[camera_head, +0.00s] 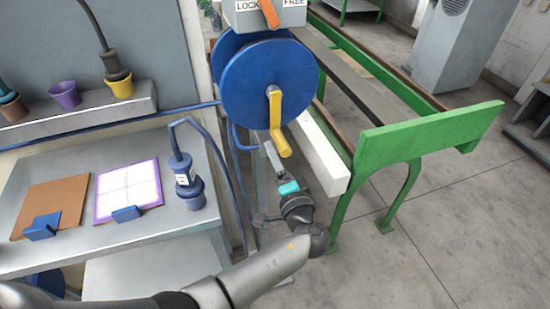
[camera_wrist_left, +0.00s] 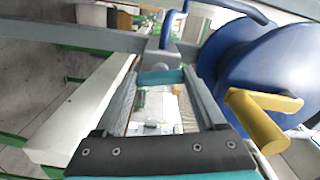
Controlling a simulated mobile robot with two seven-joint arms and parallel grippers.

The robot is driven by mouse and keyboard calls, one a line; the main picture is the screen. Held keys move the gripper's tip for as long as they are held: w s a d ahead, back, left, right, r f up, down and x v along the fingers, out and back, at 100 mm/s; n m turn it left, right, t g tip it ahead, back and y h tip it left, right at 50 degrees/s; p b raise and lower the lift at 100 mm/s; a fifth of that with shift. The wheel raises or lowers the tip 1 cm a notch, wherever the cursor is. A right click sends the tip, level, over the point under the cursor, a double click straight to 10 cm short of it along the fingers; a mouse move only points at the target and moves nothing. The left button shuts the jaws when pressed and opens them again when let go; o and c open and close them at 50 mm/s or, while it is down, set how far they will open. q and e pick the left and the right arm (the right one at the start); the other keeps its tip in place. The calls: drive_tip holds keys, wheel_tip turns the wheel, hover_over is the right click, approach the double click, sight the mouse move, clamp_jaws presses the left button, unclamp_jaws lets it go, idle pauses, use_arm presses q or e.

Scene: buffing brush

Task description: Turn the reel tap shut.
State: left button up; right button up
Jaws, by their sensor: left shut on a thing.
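The hose reel (camera_head: 268,84) has two blue discs and a yellow crank (camera_head: 275,122). It also fills the right of the left wrist view (camera_wrist_left: 270,70), with the crank (camera_wrist_left: 258,118) close beside my gripper's right finger. My left gripper (camera_head: 270,152) is just below the crank in the head view. In the left wrist view its fingers (camera_wrist_left: 160,82) are shut on a teal bar (camera_wrist_left: 160,76), which seems to be the tap's handle, against a grey fitting with a blue pipe (camera_wrist_left: 168,28). The tap is hidden in the head view. My right gripper is out of view.
A grey box marked LOCK and FREE with an orange lever (camera_head: 269,14) is above the reel. A white beam (camera_head: 322,160) and green frame (camera_head: 430,138) stand to the right. A workbench (camera_head: 150,228) with boards and a blue bottle-shaped tool (camera_head: 187,180) is left.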

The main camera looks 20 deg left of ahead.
use_arm(q)
drive_tip(key=shift+m, duration=1.3)
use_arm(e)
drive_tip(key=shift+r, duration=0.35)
use_arm(q)
drive_tip(key=shift+m+p, duration=0.3)
drive_tip(key=o, duration=1.3)
